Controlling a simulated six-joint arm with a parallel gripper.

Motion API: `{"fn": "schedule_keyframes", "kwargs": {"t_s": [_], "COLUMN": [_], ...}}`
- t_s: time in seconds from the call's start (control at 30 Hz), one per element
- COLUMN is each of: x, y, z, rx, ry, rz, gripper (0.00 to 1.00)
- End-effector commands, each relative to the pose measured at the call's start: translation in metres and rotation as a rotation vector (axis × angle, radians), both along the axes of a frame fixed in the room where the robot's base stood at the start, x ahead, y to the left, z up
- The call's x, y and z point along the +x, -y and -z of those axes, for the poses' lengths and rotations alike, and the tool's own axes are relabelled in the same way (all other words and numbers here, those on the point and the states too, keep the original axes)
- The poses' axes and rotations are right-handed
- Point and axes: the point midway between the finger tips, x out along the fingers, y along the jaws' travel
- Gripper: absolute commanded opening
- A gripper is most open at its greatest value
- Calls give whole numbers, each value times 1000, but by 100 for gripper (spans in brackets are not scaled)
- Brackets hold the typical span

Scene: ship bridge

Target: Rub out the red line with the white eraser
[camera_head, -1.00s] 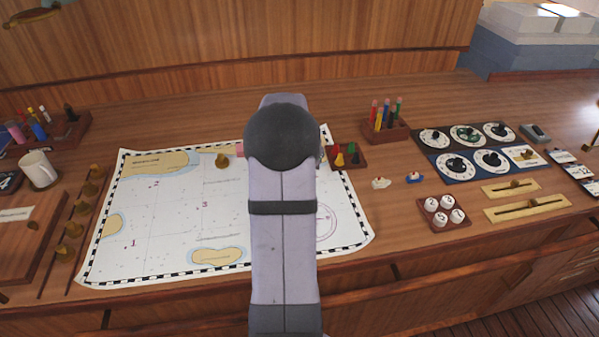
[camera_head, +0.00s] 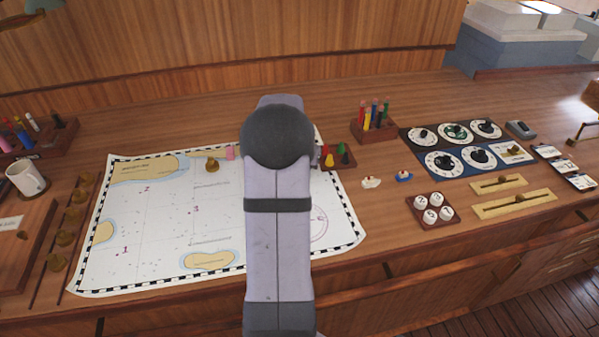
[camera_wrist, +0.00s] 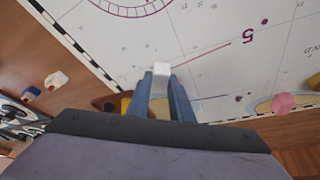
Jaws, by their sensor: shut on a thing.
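The white eraser (camera_wrist: 161,69) is between the blue fingertips of my gripper (camera_wrist: 160,82) in the wrist view, and the gripper is shut on it. The red line (camera_wrist: 205,53) is a thin stroke on the white chart (camera_wrist: 215,20). It runs from close beside the eraser up and right toward a purple 5. I cannot tell whether the eraser touches the chart. In the head view the chart (camera_head: 150,225) lies on the desk, and my arm hides the gripper, eraser and line.
A pink block (camera_head: 230,153) and a brass piece (camera_head: 211,165) stand at the chart's far side. A tray of coloured pieces (camera_head: 346,163) is right of my arm, with a pen rack (camera_head: 375,132) behind.

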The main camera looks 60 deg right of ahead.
Motion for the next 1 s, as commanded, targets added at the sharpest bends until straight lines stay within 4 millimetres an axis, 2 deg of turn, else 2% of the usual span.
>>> {"fn": "schedule_keyframes", "kwargs": {"t_s": [0.5, 1.0], "x": [-14, -8], "y": [17, 10], "z": [0, 2], "rx": [1, 2], "ry": [-1, -1], "rz": [1, -2], "gripper": [2, 2]}}
